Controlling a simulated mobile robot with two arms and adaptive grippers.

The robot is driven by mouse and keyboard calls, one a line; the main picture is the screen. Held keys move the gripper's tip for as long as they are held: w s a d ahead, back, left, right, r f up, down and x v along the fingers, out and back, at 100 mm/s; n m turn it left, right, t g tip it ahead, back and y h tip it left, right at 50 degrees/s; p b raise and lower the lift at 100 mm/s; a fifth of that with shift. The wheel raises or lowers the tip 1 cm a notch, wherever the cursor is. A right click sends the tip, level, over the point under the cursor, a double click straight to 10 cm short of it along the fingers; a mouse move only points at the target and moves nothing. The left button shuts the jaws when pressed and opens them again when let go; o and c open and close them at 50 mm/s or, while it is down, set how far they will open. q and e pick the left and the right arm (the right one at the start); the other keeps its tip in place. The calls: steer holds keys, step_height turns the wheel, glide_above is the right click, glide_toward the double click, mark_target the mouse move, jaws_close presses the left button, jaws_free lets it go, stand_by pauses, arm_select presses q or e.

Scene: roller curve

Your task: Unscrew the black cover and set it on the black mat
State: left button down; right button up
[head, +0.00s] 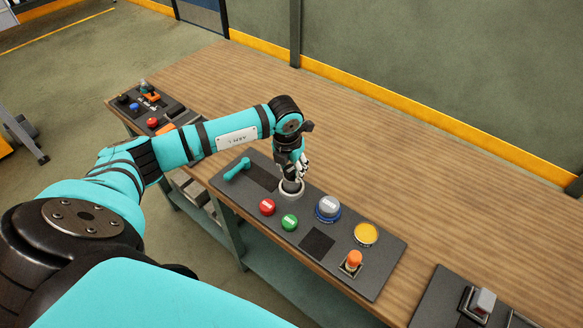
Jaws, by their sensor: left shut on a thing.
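The black cover (291,186) sits at a pale round collar (289,195) near the back of the dark grey panel. Much of it is hidden under my gripper. My left gripper (292,178) points down from above and is shut on the cover. I cannot tell whether the cover is still threaded on or lifted slightly. The black mat (317,243) is a bare dark square on the same panel, nearer the front edge, to the lower right of the gripper. My right gripper is out of view.
The panel (385,257) also carries a teal lever (237,169), red (267,207) and green (289,222) buttons, a grey-and-blue knob (327,208), a yellow disc (366,234) and an orange switch (353,260). The wooden table (420,170) behind is clear.

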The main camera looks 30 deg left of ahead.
arm_select(q)
steer(key=n, duration=0.5)
steer(key=shift+a+y, duration=0.1)
steer(key=shift+y, duration=0.3)
steer(key=shift+n, duration=0.9)
steer(key=shift+p, duration=0.3)
steer(key=n+g, duration=0.1)
steer(key=n, duration=0.3)
steer(key=shift+n+y+p, duration=0.3)
steer(key=n, duration=0.2)
steer(key=shift+a+n, duration=0.1)
steer(key=shift+n, duration=0.3)
steer(key=c, duration=1.1)
jaws_free()
steer(key=shift+c, duration=0.2)
steer(key=o, duration=0.4)
steer(key=shift+a+f, duration=0.1)
steer(key=shift+f, duration=0.05)
steer(key=shift+d, duration=0.2)
steer(key=shift+c, duration=0.5)
